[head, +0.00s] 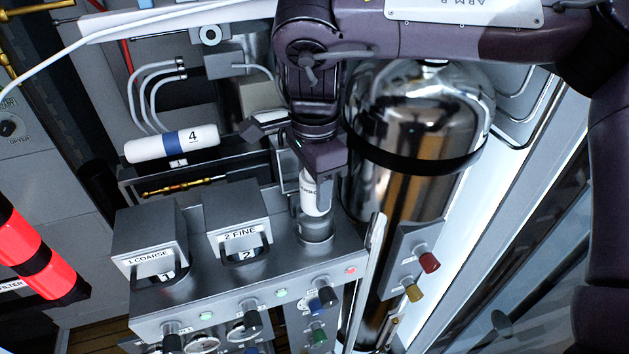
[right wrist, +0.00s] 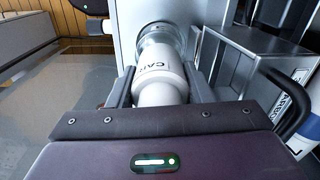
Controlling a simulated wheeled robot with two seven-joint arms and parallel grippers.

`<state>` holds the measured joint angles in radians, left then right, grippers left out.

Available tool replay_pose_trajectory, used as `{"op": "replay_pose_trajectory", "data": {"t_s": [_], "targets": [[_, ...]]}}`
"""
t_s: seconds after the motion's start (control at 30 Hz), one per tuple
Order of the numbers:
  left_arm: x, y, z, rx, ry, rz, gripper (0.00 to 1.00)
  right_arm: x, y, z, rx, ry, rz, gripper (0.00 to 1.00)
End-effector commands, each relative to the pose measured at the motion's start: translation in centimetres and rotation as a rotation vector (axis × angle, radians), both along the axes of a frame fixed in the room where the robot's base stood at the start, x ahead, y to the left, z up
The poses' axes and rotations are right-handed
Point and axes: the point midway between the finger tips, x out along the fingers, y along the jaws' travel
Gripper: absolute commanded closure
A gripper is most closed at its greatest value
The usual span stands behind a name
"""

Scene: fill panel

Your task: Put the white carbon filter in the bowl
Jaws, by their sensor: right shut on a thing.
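The white carbon filter (head: 316,196) is upright in my right gripper (head: 318,170), whose jaws are shut on its upper part. In the right wrist view the filter (right wrist: 158,75) shows dark lettering starting "CA" between the two fingers (right wrist: 160,90). The bowl (head: 316,230) is a clear, round cup at the right end of the grey panel top. The filter's lower end is at the bowl's mouth and looks lined up with it. How far it is inside I cannot tell. The bowl's rim (right wrist: 155,32) shows around the filter's far end. My left gripper is not in view.
Grey housings marked "1 COARSE" (head: 150,235) and "2 FINE" (head: 236,218) stand left of the bowl. A white cylinder with a blue band (head: 172,144), marked 4, lies on a rack behind. A large shiny tank (head: 415,120) stands close on the right.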

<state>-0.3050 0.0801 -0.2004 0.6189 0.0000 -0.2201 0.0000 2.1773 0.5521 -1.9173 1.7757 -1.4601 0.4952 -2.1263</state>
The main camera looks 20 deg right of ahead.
Motion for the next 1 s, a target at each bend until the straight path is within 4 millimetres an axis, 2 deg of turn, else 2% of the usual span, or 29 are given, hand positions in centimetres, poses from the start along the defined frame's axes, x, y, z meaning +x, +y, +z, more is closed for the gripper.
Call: {"op": "replay_pose_trajectory", "data": {"t_s": [0.7, 0.73, 0.87, 1.0], "targets": [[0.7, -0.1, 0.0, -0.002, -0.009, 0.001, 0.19, 0.0, 0.0, -1.1, 0.000, -0.001, 0.000, 0.78], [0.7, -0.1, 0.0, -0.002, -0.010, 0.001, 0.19, 0.0, 0.0, -1.1, 0.000, -0.001, 0.000, 0.50], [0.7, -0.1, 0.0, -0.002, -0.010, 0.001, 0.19, 0.0, 0.0, -1.1, 0.000, 0.000, 0.000, 0.33], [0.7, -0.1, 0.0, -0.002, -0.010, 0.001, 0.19, 0.0, 0.0, -1.1, 0.000, 0.000, 0.000, 0.32]]}}
